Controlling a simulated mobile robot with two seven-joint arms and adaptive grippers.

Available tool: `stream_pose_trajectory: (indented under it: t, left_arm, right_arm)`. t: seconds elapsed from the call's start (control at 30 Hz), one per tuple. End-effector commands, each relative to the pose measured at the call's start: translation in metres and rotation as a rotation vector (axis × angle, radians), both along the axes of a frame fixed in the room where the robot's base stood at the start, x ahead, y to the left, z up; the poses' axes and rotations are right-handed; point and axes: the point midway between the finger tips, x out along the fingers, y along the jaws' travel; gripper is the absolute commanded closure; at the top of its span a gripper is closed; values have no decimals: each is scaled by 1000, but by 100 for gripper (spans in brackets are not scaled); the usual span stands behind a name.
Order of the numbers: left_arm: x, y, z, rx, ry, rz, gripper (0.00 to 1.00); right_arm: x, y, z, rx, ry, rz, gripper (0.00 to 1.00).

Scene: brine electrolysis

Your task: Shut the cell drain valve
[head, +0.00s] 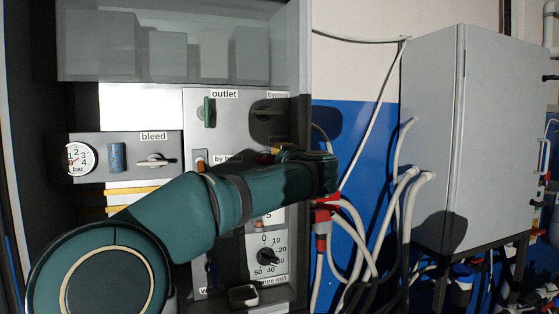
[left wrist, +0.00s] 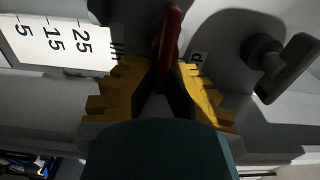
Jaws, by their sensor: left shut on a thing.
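The valve panel (head: 230,110) carries a label reading "drain" (head: 279,139), partly covered by my left arm. In the left wrist view, a red lever handle (left wrist: 168,40) stands between the yellow-toothed fingers of my left gripper (left wrist: 168,75). The fingers are closed on the lever. In the head view, my left gripper (head: 270,155) is just below the drain label, mostly hidden by my forearm and wrist, and the lever cannot be made out there. My right gripper is in neither view.
A green outlet handle (head: 209,112) and a dark handle (head: 265,113) under the bypass label are above my gripper. A bleed handle (head: 156,160) and pressure gauge (head: 80,158) are at left. A timer dial (head: 267,256) is below. A grey cabinet (head: 432,130) with hoses stands right.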

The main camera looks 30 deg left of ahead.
Motion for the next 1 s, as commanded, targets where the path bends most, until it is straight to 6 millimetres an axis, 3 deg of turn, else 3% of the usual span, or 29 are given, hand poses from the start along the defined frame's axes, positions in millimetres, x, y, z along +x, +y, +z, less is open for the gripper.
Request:
stream_pose_trajectory:
  t: [0.07, 0.1, 0.17, 0.2, 0.57, 1.0]
  left_arm:
    - [0, 1, 1, 2, -1, 1, 100]
    - [0, 1, 1, 1, -2, 1, 83]
    - [0, 1, 1, 0, -1, 1, 62]
    - [0, 1, 1, 0, -1, 1, 61]
    - [-3, -4, 0, -1, -1, -1, 61]
    - [-54, -63, 1, 0, -1, -3, 61]
  right_arm:
    - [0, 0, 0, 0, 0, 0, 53]
    - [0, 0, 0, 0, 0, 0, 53]
    - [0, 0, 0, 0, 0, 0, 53]
    - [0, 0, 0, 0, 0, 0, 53]
    - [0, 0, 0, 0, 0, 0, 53]
    - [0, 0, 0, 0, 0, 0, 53]
